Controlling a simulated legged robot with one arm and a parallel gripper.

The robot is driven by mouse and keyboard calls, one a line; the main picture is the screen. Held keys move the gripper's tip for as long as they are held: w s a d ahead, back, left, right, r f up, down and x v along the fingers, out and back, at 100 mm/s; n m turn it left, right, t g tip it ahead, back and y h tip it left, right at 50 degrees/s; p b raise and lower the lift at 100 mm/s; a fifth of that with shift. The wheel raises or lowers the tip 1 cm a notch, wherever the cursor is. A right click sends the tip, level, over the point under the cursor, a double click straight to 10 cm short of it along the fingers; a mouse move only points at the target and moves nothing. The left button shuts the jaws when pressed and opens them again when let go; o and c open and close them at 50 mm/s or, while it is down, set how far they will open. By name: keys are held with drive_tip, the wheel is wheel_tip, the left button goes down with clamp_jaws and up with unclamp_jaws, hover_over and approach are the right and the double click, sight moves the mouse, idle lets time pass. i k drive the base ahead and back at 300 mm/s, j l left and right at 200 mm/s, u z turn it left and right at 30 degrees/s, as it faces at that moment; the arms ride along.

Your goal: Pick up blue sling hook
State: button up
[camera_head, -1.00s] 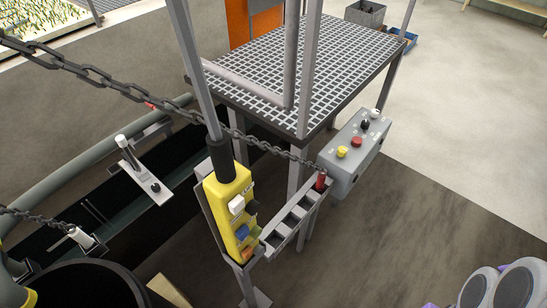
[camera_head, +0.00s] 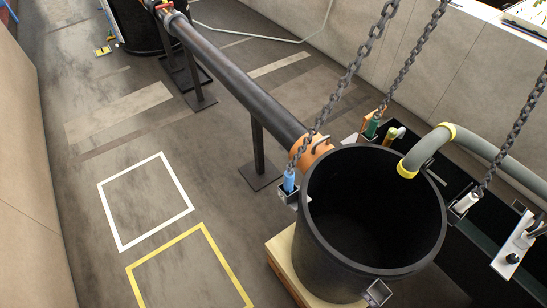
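The blue sling hook (camera_head: 289,180) hangs upright at the lower end of a dark chain (camera_head: 340,90). It is small, with a light blue body, and sits at a small grey metal bracket (camera_head: 287,197) on the left side of the black tub's rim. Whether it rests in the bracket or only hangs beside it is too small to tell. A green hook (camera_head: 372,125) and a white hook (camera_head: 465,203) end two other chains, behind and right of the tub. My gripper is not in view.
The open black tub (camera_head: 325,262) stands on a pale wooden base (camera_head: 283,252). A dark pipe (camera_head: 235,80) on stands runs back left. A grey-green hose (camera_head: 480,148) arches over the tub's right rim. The floor at left, with white and yellow outlined squares, is free.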

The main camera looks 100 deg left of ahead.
sight(289, 179)
drive_tip(key=k+u, duration=0.15)
drive_tip(key=u, duration=3)
